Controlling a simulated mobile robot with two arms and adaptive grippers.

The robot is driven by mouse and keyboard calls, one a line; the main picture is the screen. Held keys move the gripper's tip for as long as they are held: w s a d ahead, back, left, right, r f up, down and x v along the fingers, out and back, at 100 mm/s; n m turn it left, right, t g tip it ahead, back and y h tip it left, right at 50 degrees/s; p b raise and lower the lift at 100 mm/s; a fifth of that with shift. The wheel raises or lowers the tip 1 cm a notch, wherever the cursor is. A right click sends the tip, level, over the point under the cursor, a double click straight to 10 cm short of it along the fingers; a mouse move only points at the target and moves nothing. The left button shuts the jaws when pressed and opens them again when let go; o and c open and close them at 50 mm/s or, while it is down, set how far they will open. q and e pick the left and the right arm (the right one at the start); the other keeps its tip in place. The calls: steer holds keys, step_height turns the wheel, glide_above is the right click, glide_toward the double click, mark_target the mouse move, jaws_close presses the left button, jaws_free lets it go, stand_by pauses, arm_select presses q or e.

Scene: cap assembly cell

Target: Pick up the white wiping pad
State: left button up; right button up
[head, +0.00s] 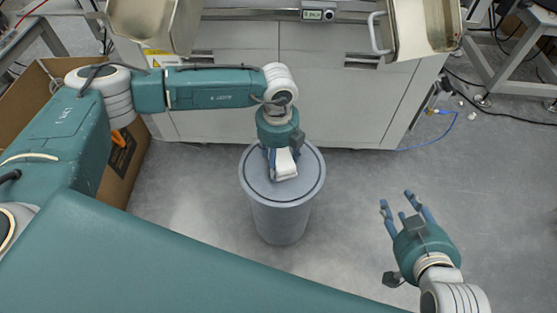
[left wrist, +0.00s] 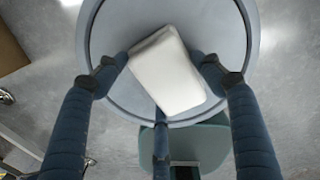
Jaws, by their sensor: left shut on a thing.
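The white wiping pad (head: 284,166) is over the round grey lid of a bin (head: 310,172) in the head view. My left gripper (head: 283,155) points down over the lid and is shut on the pad. In the left wrist view the pad (left wrist: 166,70) is a tilted white block between the blue fingers of the left gripper (left wrist: 164,72), with the lid (left wrist: 110,30) behind it. I cannot tell whether the pad touches the lid. My right gripper (head: 408,203) is open and empty over the floor at the right.
A white cabinet (head: 325,105) with metal trays (head: 430,25) stands behind the bin. A cardboard box (head: 125,165) is on the floor at the left. A blue cable (head: 435,138) lies at the right. The floor around the bin is clear.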

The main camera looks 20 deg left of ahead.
arm_select(q)
step_height(320, 180, up, 6)
steer(key=shift+p, duration=0.75)
step_height(320, 180, up, 6)
steer(key=r+p, duration=0.1)
step_height(320, 180, up, 6)
steer(key=p, duration=0.1)
glide_above(278, 158)
steer(key=shift+r, duration=0.2)
arm_select(e)
steer(key=s+d+f+g+h, duration=0.1)
steer(key=s+d+f+g, duration=0.1)
steer(key=s, duration=0.5)
steer(key=s+d+f+g, duration=0.2)
steer(key=s+f+g, duration=0.2)
steer(key=s, duration=0.3)
steer(key=shift+s+d+f+g+h, duration=0.25)
steer(key=shift+d+g+h, duration=0.15)
steer(key=shift+g, duration=0.2)
